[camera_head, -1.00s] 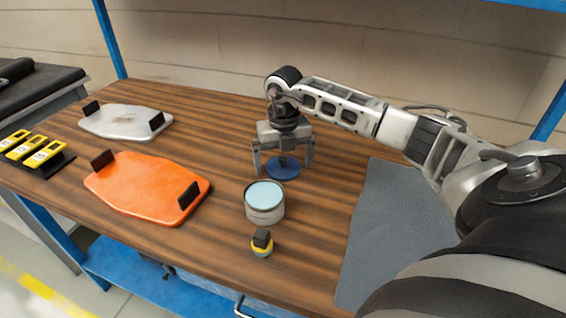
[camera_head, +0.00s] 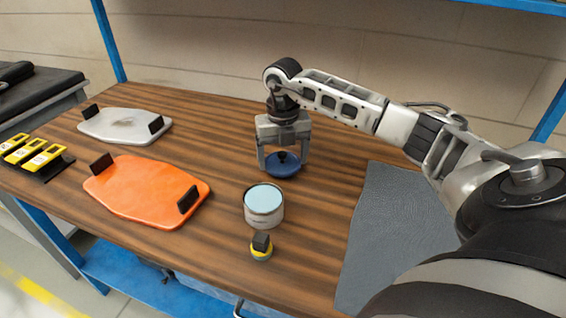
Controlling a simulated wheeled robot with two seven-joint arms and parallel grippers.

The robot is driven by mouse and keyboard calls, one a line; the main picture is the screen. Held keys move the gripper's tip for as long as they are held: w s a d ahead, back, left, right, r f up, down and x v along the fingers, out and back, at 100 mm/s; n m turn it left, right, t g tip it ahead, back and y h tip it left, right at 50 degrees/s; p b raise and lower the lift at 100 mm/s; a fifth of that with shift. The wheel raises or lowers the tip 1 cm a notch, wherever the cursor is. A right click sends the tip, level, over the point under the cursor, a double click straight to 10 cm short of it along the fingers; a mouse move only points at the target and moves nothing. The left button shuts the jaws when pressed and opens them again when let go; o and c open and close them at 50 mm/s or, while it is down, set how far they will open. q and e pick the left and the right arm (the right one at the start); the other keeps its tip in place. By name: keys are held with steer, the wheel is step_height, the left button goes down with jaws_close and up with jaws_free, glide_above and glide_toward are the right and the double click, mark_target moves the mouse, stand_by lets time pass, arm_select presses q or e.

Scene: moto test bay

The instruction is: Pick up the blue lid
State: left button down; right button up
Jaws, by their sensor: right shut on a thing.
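The blue lid (camera_head: 283,170) is a round dark blue disc with a small dark knob, behind the can near the middle of the wooden bench. My right gripper (camera_head: 283,163) points down over it and is shut on it, with one finger at each side of the rim. I cannot tell whether the lid touches the bench or is just above it. My left gripper is not in view.
An open can with pale blue contents (camera_head: 264,204) stands just in front of the lid. An orange plate (camera_head: 140,190) and a white plate (camera_head: 118,125) lie left; a grey mat (camera_head: 393,235) lies right.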

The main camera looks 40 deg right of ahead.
steer(key=shift+n, duration=0.4)
steer(key=s+a+r+p, duration=0.1)
steer(key=s+a+r, duration=0.1)
steer(key=a, duration=0.1)
steer(key=s+a+r+p, duration=0.2)
steer(key=a+r, duration=0.1)
steer(key=a, duration=0.1)
steer(key=s+a+r+p, duration=0.1)
steer(key=s+a+r, duration=0.2)
steer(key=a, duration=0.1)
steer(key=shift+a+r+p, duration=0.15)
steer(key=shift+a+p, duration=0.05)
steer(key=shift+p, duration=0.15)
step_height(320, 180, down, 4)
steer(key=b, duration=0.3)
steer(key=shift+f+b, duration=0.4)
steer(key=shift+f, duration=0.1)
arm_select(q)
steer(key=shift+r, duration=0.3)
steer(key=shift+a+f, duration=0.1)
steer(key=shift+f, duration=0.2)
